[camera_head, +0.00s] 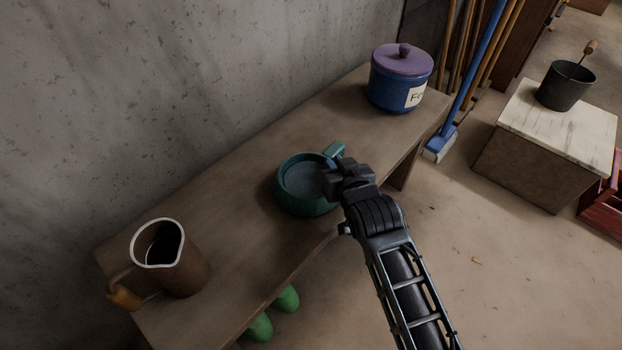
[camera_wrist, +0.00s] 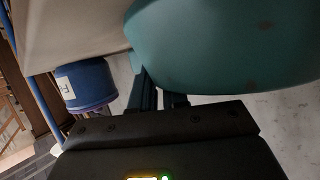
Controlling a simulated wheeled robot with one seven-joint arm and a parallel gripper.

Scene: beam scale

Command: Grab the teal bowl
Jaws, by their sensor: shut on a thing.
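The teal bowl (camera_head: 292,200) is a round, wide bowl at the middle of the wooden bench, upright in the head view. I cannot tell whether it touches the bench top. My gripper (camera_head: 335,168) is at the bowl's right side and shut on its edge. In the wrist view the bowl (camera_wrist: 225,45) fills the upper right, close against the fingers of my gripper (camera_wrist: 160,95). The exact contact is partly hidden by the bowl and the gripper body.
A brown jug (camera_head: 183,268) stands at the bench's (camera_head: 235,235) near left end. A blue jar with a purple lid (camera_head: 398,88) stands at the far end. A blue broom (camera_head: 440,146) and a box with a dark bucket (camera_head: 566,88) are at right. A concrete wall runs behind.

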